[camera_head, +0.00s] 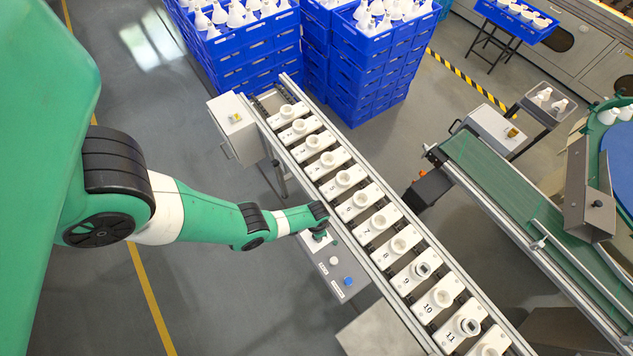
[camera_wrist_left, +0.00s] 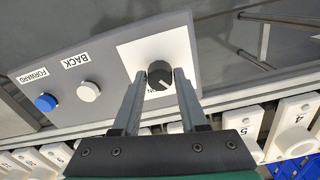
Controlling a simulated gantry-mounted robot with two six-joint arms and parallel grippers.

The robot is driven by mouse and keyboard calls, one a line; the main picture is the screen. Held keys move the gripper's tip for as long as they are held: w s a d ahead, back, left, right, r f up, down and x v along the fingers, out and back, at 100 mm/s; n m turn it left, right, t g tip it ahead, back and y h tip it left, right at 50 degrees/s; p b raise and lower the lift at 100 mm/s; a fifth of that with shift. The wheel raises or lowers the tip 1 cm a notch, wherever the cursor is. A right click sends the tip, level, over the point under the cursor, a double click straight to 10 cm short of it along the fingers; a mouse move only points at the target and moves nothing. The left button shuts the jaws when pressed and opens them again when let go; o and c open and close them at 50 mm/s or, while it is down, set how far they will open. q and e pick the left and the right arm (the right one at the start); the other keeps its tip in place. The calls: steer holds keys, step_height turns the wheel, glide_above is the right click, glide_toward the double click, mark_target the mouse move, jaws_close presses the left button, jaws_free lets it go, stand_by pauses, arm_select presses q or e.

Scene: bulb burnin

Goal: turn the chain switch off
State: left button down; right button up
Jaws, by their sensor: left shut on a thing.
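The chain switch is a dark round knob (camera_wrist_left: 160,76) on a white plate (camera_wrist_left: 128,53) at one end of a grey control panel (camera_head: 322,254). It has a light pointer mark; lettering beside it is partly hidden, and I cannot read the setting surely. My left gripper (camera_wrist_left: 160,72) is shut on the knob, one finger on each side. In the head view my left gripper (camera_head: 319,236) is over the panel's upper end and hides the knob. My right gripper is in neither view.
A white button (camera_wrist_left: 88,91) labelled BACK and a blue button (camera_wrist_left: 46,102) labelled FORWARD sit on the panel. A conveyor (camera_head: 297,164) with numbered white sockets runs beside it. Blue crates (camera_head: 360,75) of bulbs stand behind. Grey floor (camera_head: 230,300) is clear at lower left.

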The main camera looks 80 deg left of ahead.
arm_select(q)
steer(key=shift+c, duration=2.2)
jaws_free()
step_height(320, 180, up, 12)
steer(key=p, duration=1.1)
steer(key=shift+f+p, duration=0.2)
steer(key=shift+p, duration=0.1)
